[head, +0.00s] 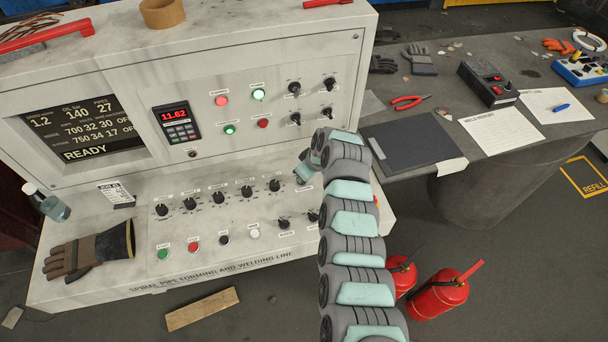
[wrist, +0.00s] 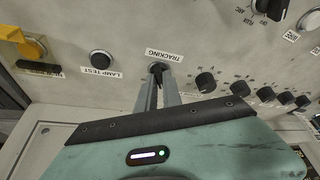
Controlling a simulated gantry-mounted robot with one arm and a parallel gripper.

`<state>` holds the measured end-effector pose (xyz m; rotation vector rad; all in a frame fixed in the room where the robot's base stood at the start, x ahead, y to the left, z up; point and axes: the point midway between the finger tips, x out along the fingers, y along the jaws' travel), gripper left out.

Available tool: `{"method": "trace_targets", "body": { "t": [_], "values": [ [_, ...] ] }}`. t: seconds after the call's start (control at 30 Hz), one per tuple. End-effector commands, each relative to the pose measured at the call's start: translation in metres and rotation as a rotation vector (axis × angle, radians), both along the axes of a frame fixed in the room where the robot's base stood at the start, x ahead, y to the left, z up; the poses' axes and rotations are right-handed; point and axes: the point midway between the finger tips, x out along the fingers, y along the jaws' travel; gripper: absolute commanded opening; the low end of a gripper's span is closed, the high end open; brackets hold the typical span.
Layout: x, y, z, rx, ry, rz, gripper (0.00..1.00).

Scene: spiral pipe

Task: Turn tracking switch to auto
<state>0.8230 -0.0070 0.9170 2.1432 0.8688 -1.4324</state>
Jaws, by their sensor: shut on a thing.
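The tracking switch (wrist: 157,68) is a small black knob beside the TRACKING label (wrist: 164,55) in the wrist view. My gripper (wrist: 159,82) is shut on the switch, with one grey finger on each side of it. The fingers hide most of the knob, and I cannot tell which position it points to. In the head view my gripper (head: 304,172) reaches the right end of the console (head: 200,275). My arm and gripper hide the tracking switch there.
A LAMP TEST button (wrist: 101,58) and a yellow switch (wrist: 22,42) sit left of the gripper in the wrist view. Several black knobs (wrist: 206,82) run to the right. A table (head: 520,170) with a clipboard (head: 410,145) stands right of the console.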

Motion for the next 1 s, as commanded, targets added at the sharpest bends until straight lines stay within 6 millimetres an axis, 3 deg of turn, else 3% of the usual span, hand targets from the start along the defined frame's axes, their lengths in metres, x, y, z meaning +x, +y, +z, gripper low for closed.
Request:
{"method": "trace_targets", "body": {
  "t": [0.57,1.0],
  "values": [
    [0.0001,0.0012,0.0030,0.002,-0.003,-0.043,0.00],
    [-0.0021,0.0056,0.0035,0.000,-0.002,-0.362,0.00]
  ]
}}
